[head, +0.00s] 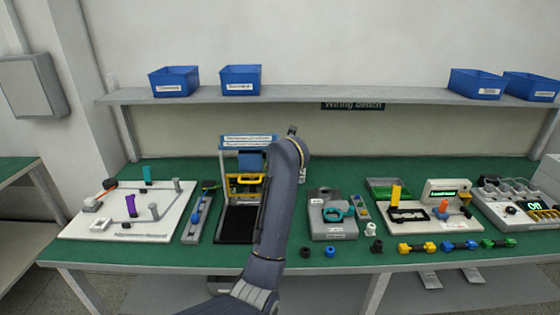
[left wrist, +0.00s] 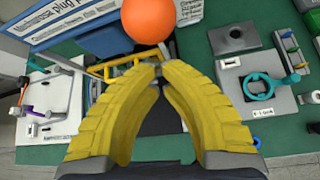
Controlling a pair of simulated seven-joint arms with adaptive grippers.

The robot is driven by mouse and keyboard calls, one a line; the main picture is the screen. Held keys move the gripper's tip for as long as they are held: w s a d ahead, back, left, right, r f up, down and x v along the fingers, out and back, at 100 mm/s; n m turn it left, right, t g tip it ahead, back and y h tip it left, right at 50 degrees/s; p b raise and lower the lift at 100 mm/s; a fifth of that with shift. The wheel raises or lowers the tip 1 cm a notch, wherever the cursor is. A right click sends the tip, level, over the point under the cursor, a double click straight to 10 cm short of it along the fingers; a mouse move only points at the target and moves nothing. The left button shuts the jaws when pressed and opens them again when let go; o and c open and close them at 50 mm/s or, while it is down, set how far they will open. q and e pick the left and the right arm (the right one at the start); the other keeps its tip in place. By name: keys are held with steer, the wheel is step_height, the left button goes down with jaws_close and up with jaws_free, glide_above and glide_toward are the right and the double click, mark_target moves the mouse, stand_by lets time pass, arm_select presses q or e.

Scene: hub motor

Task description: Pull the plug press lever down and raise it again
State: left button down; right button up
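The plug press (head: 241,186) stands left of centre on the bench, with a blue-and-white sign on top and a yellow part in its frame. The orange ball knob (left wrist: 147,21) of its lever shows in the left wrist view, just past the fingertips and apart from them. In the head view I cannot make out the knob. My left arm crosses in front of the press's right side, and its gripper is hidden there. In the left wrist view my left gripper (left wrist: 159,72) has its yellow fingertips almost together, with no object clearly between them. My right gripper is not in view.
A white board with pegs (head: 130,212) lies to the left. A grey fixture with a teal ring (head: 333,213) stands right of the press. Several connectors (head: 416,247) line the front right edge. Blue bins (head: 240,80) sit on the shelf above.

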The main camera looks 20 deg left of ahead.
arm_select(q)
steer(key=s+d+r, duration=0.2)
steer(key=s+r, duration=0.1)
steer(key=r, duration=0.4)
steer(key=shift+s+d+r, duration=0.15)
steer(key=shift+s+r, duration=0.05)
steer(key=shift+s, duration=0.2)
